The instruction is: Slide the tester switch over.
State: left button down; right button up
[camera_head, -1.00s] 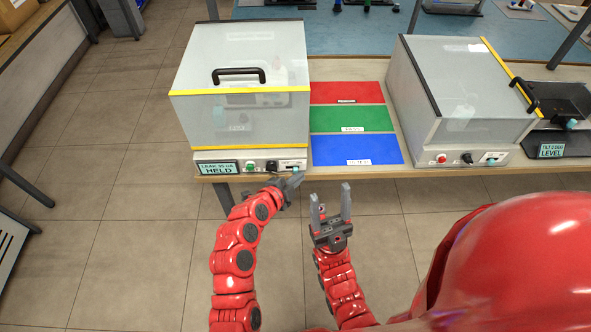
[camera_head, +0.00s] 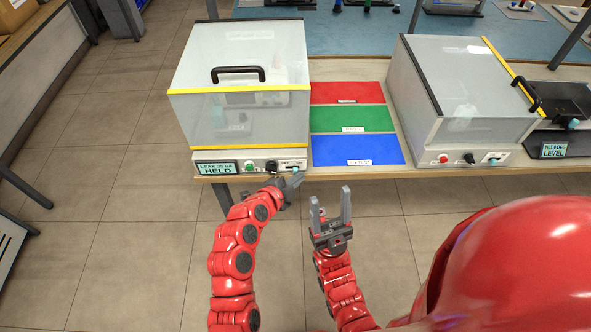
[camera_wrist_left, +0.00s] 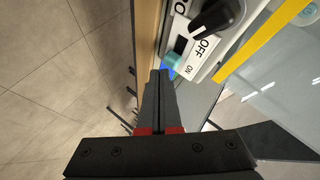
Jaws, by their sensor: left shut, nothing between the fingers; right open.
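The tester (camera_head: 240,120) is a grey box with a clear lid at the left of the bench. Its front display (camera_head: 217,168) reads LEAK, an unclear value and HELD. The tester switch (camera_wrist_left: 174,60), with a cyan cap, is at the right end of the front panel. In the left wrist view the cap is at the ON end, and the dark slot lies bare toward OFF. My left gripper (camera_head: 297,178) is shut and empty, its tips close to the cap; I cannot tell if they touch. My right gripper (camera_head: 331,196) is open and empty in front of the bench.
A black knob (camera_wrist_left: 217,16) and a green button (camera_head: 249,167) are beside the switch. Red, green and blue mats (camera_head: 358,150) lie right of the tester. Another lidded box (camera_head: 465,90) stands further right. The bench's front edge (camera_head: 400,172) runs just below the panel.

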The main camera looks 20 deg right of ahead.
pick_arm(q)
jog(key=shift+w+a+b, duration=0.3)
jog(key=shift+a+b, duration=0.55)
jog(key=shift+d, duration=0.1)
jog(key=shift+s+d+b, duration=0.1)
jog(key=shift+d+b, duration=0.05)
jog(key=shift+b, duration=0.35)
jog(key=s+a+b, duration=0.1)
jog(key=s+b, duration=0.1)
jog(key=s, duration=0.3)
jog(key=shift+s+a+f, duration=0.2)
jog(key=shift+s+a, duration=0.1)
jog(key=shift+s, duration=0.1)
dwell(0.3)
dwell(0.4)
